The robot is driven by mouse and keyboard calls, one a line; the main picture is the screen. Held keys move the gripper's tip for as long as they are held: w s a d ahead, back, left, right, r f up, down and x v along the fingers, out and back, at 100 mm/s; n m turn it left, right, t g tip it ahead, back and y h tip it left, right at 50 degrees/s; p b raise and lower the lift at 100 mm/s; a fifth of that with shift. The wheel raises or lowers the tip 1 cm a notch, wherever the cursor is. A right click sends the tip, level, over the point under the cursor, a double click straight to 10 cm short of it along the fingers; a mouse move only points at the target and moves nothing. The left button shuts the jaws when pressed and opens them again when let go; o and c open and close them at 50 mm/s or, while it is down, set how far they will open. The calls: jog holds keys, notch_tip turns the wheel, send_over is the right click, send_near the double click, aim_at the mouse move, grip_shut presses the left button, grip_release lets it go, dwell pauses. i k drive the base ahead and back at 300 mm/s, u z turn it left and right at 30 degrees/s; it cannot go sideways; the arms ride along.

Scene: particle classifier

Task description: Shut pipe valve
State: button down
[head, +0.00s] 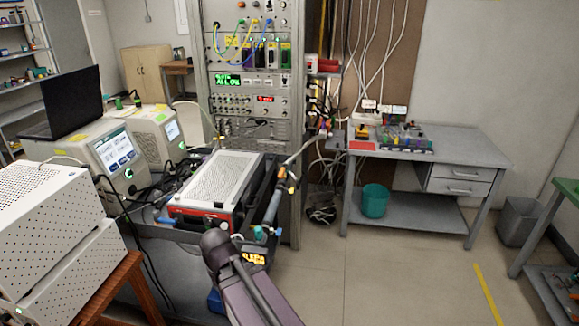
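A small blue-green piece (262,233) at the cart's front right corner looks like a valve handle. Whether it is open or shut is too small to tell. My dark arm (251,290) reaches up from the bottom edge and ends just left of and in front of this piece.
A red-edged box with a perforated top (216,175) sits on the cart. White perforated cases (45,225) and a laptop (74,102) are on the left. A grey workbench (470,150) stands at the back right, with a teal bin (374,201) below. The floor (390,270) is clear at right.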

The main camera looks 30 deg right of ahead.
aim_at(281, 172)
jog(key=z, duration=0.6)
jog(key=i, duration=1.15)
jog(key=z, duration=0.35)
